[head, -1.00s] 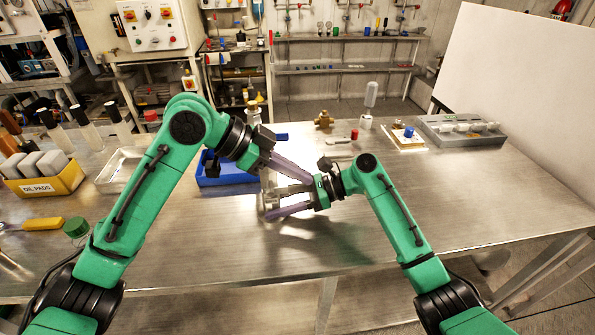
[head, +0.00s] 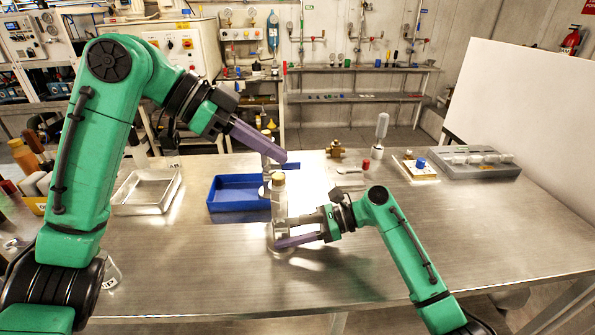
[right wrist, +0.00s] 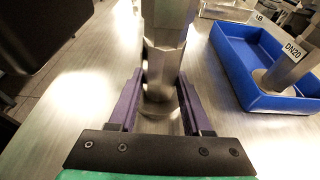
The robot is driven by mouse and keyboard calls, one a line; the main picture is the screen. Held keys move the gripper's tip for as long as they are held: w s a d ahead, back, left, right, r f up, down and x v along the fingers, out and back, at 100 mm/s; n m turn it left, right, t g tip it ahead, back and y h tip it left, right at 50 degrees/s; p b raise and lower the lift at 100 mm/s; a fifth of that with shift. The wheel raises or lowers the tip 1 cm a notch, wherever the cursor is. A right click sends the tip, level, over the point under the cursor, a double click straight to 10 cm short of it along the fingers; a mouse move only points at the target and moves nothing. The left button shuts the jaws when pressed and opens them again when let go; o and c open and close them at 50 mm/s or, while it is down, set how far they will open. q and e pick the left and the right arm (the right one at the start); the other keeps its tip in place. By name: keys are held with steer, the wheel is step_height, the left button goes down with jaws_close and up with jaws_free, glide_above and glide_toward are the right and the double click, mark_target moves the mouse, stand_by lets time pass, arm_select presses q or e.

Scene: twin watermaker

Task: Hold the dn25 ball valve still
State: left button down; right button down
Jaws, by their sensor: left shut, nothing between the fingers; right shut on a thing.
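The metal valve (head: 279,204), which I take to be the dn25 ball valve, stands upright on the bench with a brass-coloured top. My right gripper (head: 279,231) is shut around its lower body from the right. In the right wrist view its grey metal body (right wrist: 163,62) sits between the two purple fingers; its top is cut off there. My left gripper (head: 284,157) is shut and empty, above and behind the valve's top and apart from it. A similar piece labelled DN20 (right wrist: 290,65) stands at the blue tray.
The blue tray (head: 226,206) lies left of the valve, with a clear tray (head: 146,192) further left. A brass fitting (head: 336,149), a red cap (head: 366,164) and a grey rack (head: 470,170) stand behind. The bench's right front is clear.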

steer(key=shift+c, duration=1.3)
jaws_free()
arm_select(q)
steer(key=shift+a+r, duration=0.3)
